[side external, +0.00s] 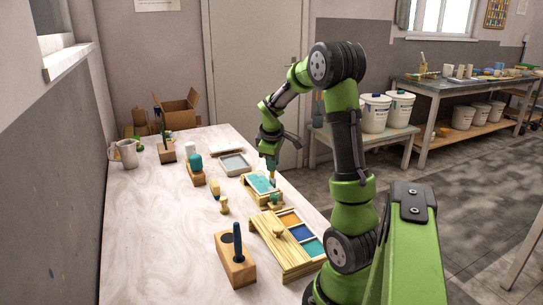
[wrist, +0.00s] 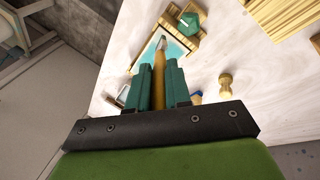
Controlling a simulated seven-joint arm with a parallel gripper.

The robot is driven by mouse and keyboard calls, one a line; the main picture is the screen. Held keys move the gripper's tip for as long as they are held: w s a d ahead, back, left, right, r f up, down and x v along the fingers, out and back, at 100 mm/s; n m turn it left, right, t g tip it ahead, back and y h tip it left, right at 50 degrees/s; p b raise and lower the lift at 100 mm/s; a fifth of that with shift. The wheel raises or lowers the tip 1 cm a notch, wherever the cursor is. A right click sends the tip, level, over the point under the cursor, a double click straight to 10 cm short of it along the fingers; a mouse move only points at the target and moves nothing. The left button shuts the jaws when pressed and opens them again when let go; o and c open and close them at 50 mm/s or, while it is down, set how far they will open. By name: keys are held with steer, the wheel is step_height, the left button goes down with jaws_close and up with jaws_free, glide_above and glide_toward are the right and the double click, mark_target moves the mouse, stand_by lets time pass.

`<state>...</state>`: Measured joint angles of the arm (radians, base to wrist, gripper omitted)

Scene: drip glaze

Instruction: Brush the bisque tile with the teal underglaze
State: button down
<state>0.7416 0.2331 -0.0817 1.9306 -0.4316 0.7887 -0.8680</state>
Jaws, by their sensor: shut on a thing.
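My gripper (side external: 271,169) is above a tile in a wooden frame, shut on a brush. In the wrist view my gripper (wrist: 158,72) has the brush's yellow-brown handle (wrist: 159,61) between its teal fingers, with the brush end pointing at the tile. The tile (side external: 260,184) shows a broad teal surface with a paler edge; it also shows in the wrist view (wrist: 175,51). Whether the bristles touch it is unclear. A wooden box (side external: 283,258) holds orange, blue and teal (side external: 313,247) wells, with a knobbed slatted cover beside them.
A teal knob on wood (wrist: 188,21) sits at the frame's end. A wooden block (side external: 235,267) with a blue-handled tool stands at the front. The table's left side is mostly clear.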

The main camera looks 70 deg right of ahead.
steer(key=shift+f, duration=0.6)
stand_by(0.3)
steer(key=shift+w+d, duration=1.1)
steer(key=w+d, duration=0.6)
steer(key=shift+w+d, duration=0.15)
stand_by(0.4)
steer(key=shift+w+d, duration=0.1)
steer(key=shift+s+a, duration=0.85)
steer(key=shift+a, duration=0.05)
